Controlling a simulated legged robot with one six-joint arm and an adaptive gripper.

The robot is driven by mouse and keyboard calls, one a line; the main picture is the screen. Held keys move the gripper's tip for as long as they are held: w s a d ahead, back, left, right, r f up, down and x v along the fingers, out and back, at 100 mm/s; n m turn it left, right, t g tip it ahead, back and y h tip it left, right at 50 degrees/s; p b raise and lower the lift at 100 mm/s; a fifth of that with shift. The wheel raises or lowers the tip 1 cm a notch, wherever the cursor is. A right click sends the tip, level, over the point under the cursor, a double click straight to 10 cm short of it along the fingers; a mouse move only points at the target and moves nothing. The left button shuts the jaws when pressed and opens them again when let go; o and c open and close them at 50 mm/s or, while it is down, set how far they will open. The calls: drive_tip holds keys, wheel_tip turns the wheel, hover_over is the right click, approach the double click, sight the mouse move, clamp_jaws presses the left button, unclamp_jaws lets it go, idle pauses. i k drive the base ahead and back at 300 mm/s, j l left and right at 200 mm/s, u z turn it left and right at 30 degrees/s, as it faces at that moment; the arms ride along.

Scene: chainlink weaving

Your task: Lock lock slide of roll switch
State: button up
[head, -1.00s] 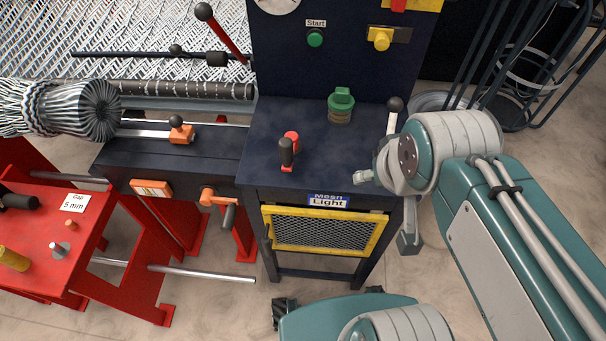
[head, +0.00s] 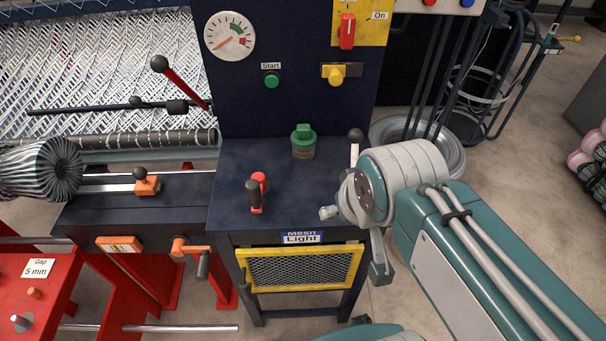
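No part is labelled as the roll switch, so I cannot tell which part is its lock slide. An orange block with a black knob (head: 147,185) sits on a rail beside the striped roll (head: 40,170). A yellow knob on a dark plate (head: 336,74) is on the upright panel. A red switch (head: 347,31) beside an "On" label is above it. My gripper (head: 354,243) is at the front right of the dark cabinet, apart from these parts. Its fingers look spread, with nothing seen between them; my wrist hides part of it.
The cabinet top (head: 300,190) holds a red lever with a black grip (head: 257,192), a green-capped part (head: 303,141) and a black-knobbed lever (head: 355,145) near my wrist. A yellow-framed mesh door (head: 300,270) is below.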

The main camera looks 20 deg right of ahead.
sight(335, 73)
drive_tip(key=i+l+z, duration=0.15)
drive_tip(key=z, duration=0.3)
drive_tip(key=i+z, duration=0.2)
drive_tip(key=z, duration=0.25)
